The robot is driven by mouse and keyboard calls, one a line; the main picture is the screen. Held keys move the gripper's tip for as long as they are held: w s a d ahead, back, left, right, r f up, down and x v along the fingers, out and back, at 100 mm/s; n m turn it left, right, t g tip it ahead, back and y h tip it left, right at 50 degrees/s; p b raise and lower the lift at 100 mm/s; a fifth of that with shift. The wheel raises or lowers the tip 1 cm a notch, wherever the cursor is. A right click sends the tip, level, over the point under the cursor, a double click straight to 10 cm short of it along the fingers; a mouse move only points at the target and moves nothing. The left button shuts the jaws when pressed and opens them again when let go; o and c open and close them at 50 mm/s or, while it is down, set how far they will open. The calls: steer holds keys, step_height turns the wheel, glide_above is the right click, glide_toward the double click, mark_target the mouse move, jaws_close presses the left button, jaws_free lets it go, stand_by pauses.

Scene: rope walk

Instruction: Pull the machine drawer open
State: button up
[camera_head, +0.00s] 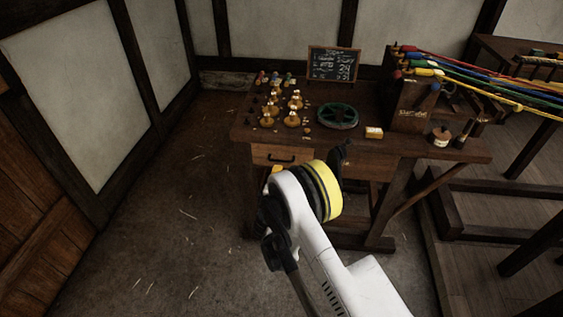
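The machine drawer (263,152) is a light wooden front under the left part of the dark wooden bench (385,145). It looks closed, its face level with the bench front. A dark bar handle (282,159) is on it. My white arm with a yellow and black joint rises from the bottom and hides the area below and right of the drawer. A dark part that looks like my gripper (341,155) shows beyond the yellow band, right of the handle and apart from it. Its fingers are too dark and small to read.
Coloured ropes (480,75) stretch right from a wooden post. A dark frame (480,188) stands at right. The floor (170,220) left of the bench is clear.

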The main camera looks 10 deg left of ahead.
mark_target(282, 161)
steer(key=b+x, duration=0.3)
steer(key=x, duration=0.7)
steer(key=shift+w, duration=0.1)
jaws_close()
